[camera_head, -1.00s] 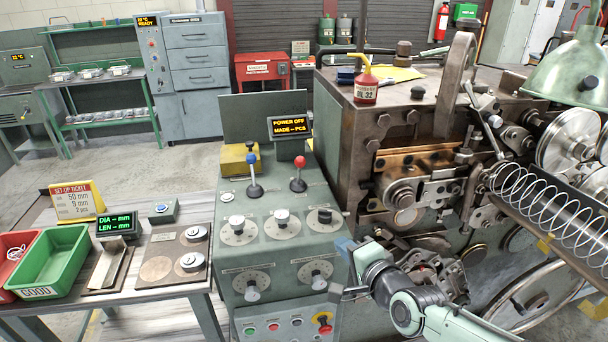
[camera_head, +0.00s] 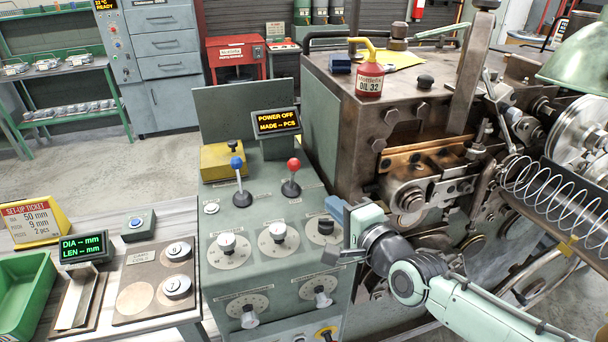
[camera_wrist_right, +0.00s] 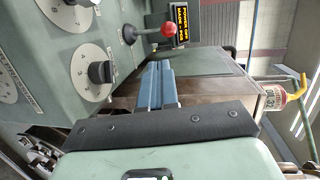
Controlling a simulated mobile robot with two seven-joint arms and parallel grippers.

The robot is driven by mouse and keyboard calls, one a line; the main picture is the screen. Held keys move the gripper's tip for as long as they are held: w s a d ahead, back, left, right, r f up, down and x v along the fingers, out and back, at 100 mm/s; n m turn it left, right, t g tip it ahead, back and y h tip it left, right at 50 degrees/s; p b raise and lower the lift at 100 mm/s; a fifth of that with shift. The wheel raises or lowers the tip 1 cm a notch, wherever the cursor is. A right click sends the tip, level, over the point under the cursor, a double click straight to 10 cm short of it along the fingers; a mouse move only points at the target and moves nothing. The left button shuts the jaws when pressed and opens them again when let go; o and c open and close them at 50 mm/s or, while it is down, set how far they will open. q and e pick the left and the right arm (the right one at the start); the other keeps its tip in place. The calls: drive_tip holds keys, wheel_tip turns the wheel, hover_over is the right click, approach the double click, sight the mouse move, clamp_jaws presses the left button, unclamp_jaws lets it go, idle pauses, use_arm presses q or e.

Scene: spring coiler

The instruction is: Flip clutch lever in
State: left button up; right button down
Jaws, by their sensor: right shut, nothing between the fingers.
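Two levers stand on the sloped green console: one with a red ball knob (camera_head: 294,164) and one with a blue ball knob (camera_head: 237,162) to its left. Their labels are too small to read, so I cannot tell which is the clutch lever. Both rise from dark round bases. The red lever also shows in the right wrist view (camera_wrist_right: 168,30), beyond the fingertips. My right gripper (camera_head: 335,208) is shut and empty, with blue fingers beside the console's right edge, near a black dial knob. The shut fingers (camera_wrist_right: 158,84) point towards the red lever, apart from it. My left gripper is out of view.
A display (camera_head: 276,122) reading POWER OFF stands behind the levers, with a yellow box (camera_head: 222,160) at left. Dials (camera_head: 278,238) fill the console's front. The coiling machine (camera_head: 400,110) with a red oil can (camera_head: 369,80) stands close at right.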

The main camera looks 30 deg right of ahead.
drive_tip(key=p, duration=0.1)
approach(297, 169)
drive_tip(key=w+f, duration=0.2)
drive_tip(key=w, duration=0.1)
drive_tip(key=shift+w+d+r+p, duration=0.1)
drive_tip(key=shift+w+r+p, duration=0.1)
drive_tip(key=shift+w, duration=0.4)
drive_tip(key=shift+w+r+p, duration=0.1)
drive_tip(key=shift+w+p, duration=0.15)
drive_tip(key=shift+w, duration=0.3)
drive_tip(key=shift+w+d+r+p, duration=0.1)
drive_tip(key=shift+w+p, duration=0.1)
drive_tip(key=shift+w, duration=0.4)
